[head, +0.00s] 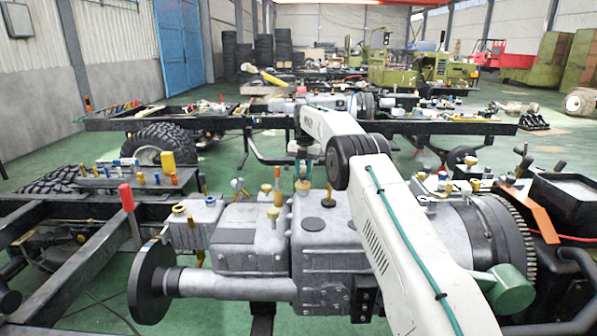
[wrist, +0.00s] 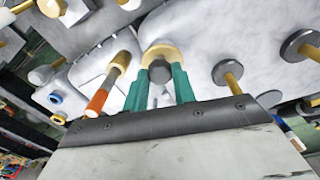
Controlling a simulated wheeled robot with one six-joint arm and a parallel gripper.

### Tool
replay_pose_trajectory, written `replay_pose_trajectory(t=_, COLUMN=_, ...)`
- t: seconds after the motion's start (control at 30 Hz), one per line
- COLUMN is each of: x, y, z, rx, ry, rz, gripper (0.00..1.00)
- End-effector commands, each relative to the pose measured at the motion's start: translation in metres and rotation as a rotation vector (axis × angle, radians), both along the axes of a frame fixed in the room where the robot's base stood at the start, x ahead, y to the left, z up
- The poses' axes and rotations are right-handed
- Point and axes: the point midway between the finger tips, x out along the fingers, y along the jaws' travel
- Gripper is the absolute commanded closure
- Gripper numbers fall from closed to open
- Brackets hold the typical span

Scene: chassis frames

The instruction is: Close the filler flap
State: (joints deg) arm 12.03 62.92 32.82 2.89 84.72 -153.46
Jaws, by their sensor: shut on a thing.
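My gripper (head: 303,170) points down at the top of the grey gearbox housing (head: 255,250). A black disc on a brass pin (wrist: 228,74) stands apart to the right in the wrist view. The fingers and the dark end hide the knob's lower part.
An orange-and-white handle (wrist: 102,92) is close left of the fingers in the wrist view. Several brass pins and caps stand on the housing. A red-topped lever (head: 127,198) rises at left. A toothed flywheel (head: 500,240) is at the right end. Green floor shows at left.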

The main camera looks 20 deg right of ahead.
Motion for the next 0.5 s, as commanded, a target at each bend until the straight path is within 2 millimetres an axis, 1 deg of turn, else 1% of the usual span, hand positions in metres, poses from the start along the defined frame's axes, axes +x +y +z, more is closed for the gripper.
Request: replay_pose_trajectory(t=0.5, x=-0.0004, y=-0.0035, z=-0.0012, rx=0.013, ry=0.029, rz=-0.003, gripper=1.00)
